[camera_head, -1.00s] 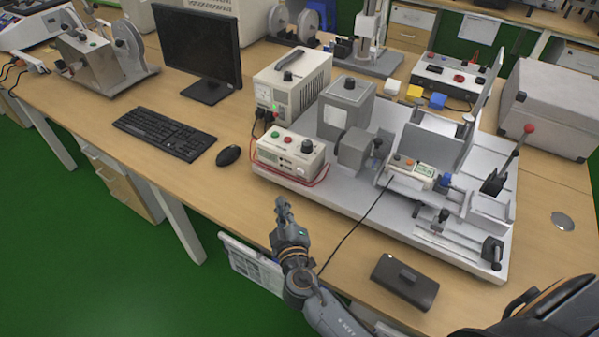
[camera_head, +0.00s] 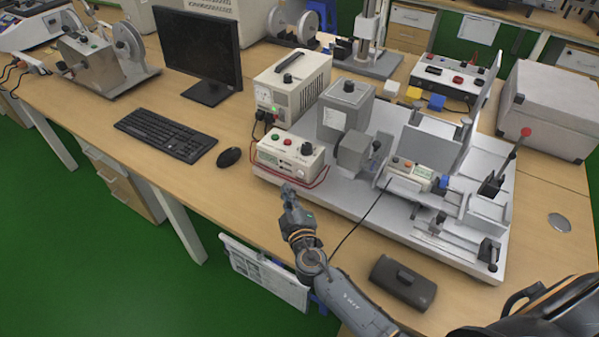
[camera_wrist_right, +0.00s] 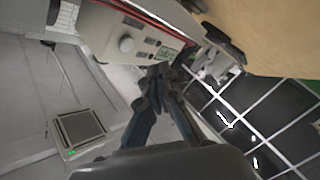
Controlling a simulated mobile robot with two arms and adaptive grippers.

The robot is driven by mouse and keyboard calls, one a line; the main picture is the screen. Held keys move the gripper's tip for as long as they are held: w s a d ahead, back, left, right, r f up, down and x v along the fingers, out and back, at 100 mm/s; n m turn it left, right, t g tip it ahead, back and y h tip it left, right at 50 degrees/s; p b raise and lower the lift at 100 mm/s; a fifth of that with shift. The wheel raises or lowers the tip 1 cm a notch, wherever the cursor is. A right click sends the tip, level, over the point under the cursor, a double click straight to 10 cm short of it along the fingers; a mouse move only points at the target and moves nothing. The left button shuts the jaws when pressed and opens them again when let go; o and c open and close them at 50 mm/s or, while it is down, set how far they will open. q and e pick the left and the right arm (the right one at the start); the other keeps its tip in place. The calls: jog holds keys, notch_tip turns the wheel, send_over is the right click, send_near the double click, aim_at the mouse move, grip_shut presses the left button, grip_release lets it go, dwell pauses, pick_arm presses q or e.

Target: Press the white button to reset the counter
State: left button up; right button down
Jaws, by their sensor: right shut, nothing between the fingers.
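A cream control box (camera_head: 290,156) stands on the near left of the grey test rig's base. It has coloured knobs on top and a front panel with a small display. My right gripper (camera_head: 287,190) is shut and empty, just in front of this box and apart from the button. Its closed fingertips (camera_wrist_right: 158,75) point toward the panel. My left gripper is out of view.
A red cable (camera_head: 318,184) runs around the box's base. A mouse (camera_head: 229,156) and keyboard (camera_head: 165,136) lie left.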

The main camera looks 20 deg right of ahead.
aim_at(300, 174)
jog(key=shift+w+d+b, duration=0.35)
jog(key=shift+w+d, duration=0.65)
jog(key=shift+d, duration=0.3)
dwell(0.5)
jog(key=shift+w+d, duration=0.25)
jog(key=shift+d, duration=0.05)
jog(key=shift+w+d+b, duration=0.25)
jog(key=shift+d+b, duration=0.1)
dwell(0.7)
jog(key=shift+s+a, duration=0.1)
jog(key=shift+a, duration=0.05)
jog(key=shift+s+a, duration=0.45)
jog(key=shift+a, duration=0.1)
